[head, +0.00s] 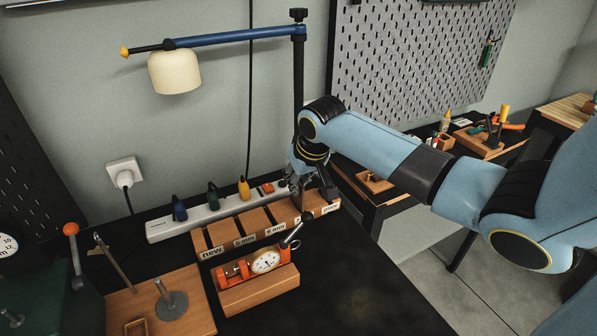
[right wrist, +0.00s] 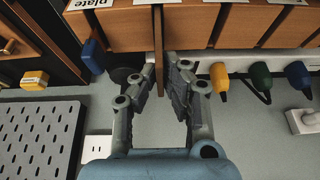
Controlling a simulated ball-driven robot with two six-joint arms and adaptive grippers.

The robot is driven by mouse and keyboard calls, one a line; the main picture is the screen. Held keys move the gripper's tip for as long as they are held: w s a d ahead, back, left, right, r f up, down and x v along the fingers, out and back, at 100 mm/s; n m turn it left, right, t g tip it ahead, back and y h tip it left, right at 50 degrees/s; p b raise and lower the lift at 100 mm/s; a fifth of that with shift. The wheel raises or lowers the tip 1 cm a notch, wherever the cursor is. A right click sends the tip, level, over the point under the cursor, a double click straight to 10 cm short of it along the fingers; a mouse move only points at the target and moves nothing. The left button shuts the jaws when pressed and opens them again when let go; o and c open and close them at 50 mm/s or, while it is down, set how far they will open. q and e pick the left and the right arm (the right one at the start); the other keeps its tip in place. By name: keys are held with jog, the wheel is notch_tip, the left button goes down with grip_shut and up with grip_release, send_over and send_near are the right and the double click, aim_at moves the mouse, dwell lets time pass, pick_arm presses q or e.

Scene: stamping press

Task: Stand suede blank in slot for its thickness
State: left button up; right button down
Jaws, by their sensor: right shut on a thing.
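My right gripper (head: 308,192) is above the right end of a wooden slotted rack (head: 228,232) in the head view. Its fingers (right wrist: 165,78) are shut on a thin brown sheet, the suede blank (right wrist: 159,40), seen edge-on in the right wrist view. The blank stands upright beside the rack's wooden dividers (right wrist: 185,27); I cannot tell whether its lower edge is inside a slot. The rack has labels in front, one reading "new" (head: 211,253), and a "plate" label (right wrist: 85,3) shows in the right wrist view. My left gripper is not in view.
An orange thickness gauge with a dial (head: 265,262) sits on a wooden block before the rack. A power strip (head: 215,212) with coloured plugs runs behind it. A lamp (head: 175,72) hangs above. The dark bench (head: 360,295) is clear at front right.

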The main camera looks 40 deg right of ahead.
jog(key=shift+f+b, duration=0.65)
jog(key=shift+f, duration=0.65)
jog(key=c, duration=1.4)
grip_release()
jog(key=v, duration=1.2)
jog(key=shift+s+f, duration=0.1)
